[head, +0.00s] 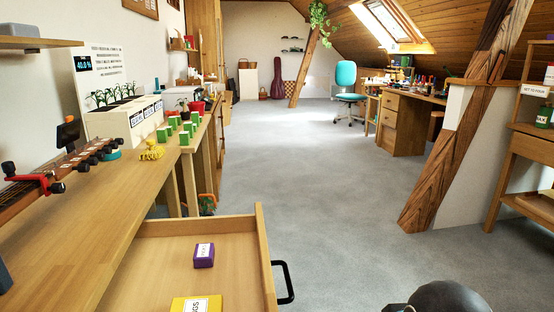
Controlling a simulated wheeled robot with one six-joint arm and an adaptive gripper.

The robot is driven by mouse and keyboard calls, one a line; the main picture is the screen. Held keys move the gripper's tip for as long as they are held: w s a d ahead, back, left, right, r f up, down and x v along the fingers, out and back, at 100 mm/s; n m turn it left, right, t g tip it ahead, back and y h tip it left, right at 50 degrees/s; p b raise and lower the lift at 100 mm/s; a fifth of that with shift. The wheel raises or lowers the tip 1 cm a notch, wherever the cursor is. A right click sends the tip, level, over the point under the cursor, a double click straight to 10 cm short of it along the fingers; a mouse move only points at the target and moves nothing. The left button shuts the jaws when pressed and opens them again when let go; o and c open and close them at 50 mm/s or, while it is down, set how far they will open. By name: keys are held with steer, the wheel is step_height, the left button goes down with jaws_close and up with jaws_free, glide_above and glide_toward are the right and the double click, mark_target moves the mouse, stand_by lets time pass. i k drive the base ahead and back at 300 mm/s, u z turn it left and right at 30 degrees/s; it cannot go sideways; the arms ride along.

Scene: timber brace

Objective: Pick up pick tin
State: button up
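A small purple tin (204,255) with a white label lies in an open wooden drawer (262,255) at the bottom centre of the head view. The label is too small to read surely, so I cannot confirm that this is the pick tin. A yellow box (190,304) with a white label ending in "NGS" lies nearer in the same drawer, cut off by the bottom edge. The tin and the box are apart. My gripper is not in view.
The drawer has a black handle (286,282) on its right side. A wooden bench (90,235) at left holds a guitar neck (80,165), green boxes (185,133) and a yellow coiled thing (151,150). A slanted timber brace (440,175) stands right. Grey floor (330,190) between is clear.

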mark_target(203, 254)
steer(key=z, duration=1)
steer(key=i, duration=0.5)
steer(key=u, duration=2.25)
